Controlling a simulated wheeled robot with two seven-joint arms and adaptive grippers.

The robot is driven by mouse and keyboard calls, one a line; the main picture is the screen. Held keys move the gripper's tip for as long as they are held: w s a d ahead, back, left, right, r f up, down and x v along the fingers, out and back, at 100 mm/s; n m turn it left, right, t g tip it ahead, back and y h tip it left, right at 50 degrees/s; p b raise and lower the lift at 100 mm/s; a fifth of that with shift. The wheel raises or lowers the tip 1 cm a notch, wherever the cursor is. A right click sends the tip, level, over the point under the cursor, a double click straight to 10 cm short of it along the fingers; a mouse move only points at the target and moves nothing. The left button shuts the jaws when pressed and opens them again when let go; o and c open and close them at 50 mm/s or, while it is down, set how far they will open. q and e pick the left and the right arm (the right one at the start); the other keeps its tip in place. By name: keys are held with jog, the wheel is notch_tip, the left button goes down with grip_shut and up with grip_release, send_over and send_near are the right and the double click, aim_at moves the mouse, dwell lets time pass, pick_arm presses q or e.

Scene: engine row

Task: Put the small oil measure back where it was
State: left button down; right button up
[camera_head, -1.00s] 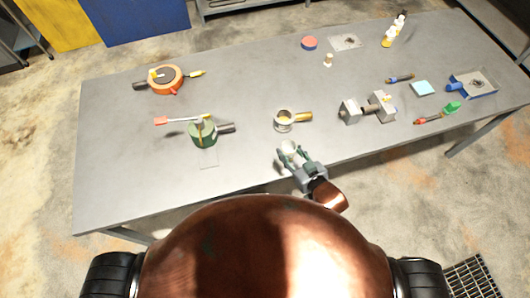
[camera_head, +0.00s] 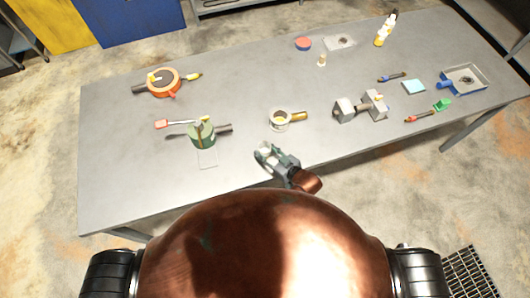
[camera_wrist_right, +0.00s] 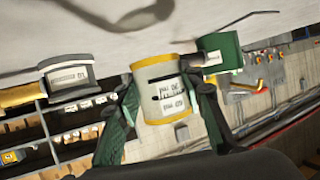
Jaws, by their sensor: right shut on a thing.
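My right gripper (camera_head: 266,156) is shut on the small oil measure, a pale cup with yellow bands and a printed label. The measure shows best in the right wrist view (camera_wrist_right: 164,90), between the two green fingers. In the head view the gripper is over the table's front part, below the grey cup with a yellow handle (camera_head: 279,120) and right of the green can (camera_head: 203,137). A thin rectangular outline (camera_head: 208,160) is marked on the table just in front of the green can. The gap under the measure is hard to judge. My left gripper is not in view.
On the grey table (camera_head: 120,190), an orange round tool (camera_head: 163,84) lies at the back left. A metal block assembly (camera_head: 361,107), a blue pad (camera_head: 413,87) and a tray (camera_head: 470,76) lie at right. The front left of the table is bare.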

jog(key=shift+w+f, duration=0.6)
jog(key=shift+f, duration=0.05)
jog(key=f, duration=0.3)
jog(key=shift+w+a, duration=0.1)
jog(key=shift+w, duration=0.15)
jog(key=shift+f, duration=0.3)
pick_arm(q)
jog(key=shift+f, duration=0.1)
pick_arm(e)
jog(key=shift+f, duration=0.1)
jog(key=o, duration=1.3)
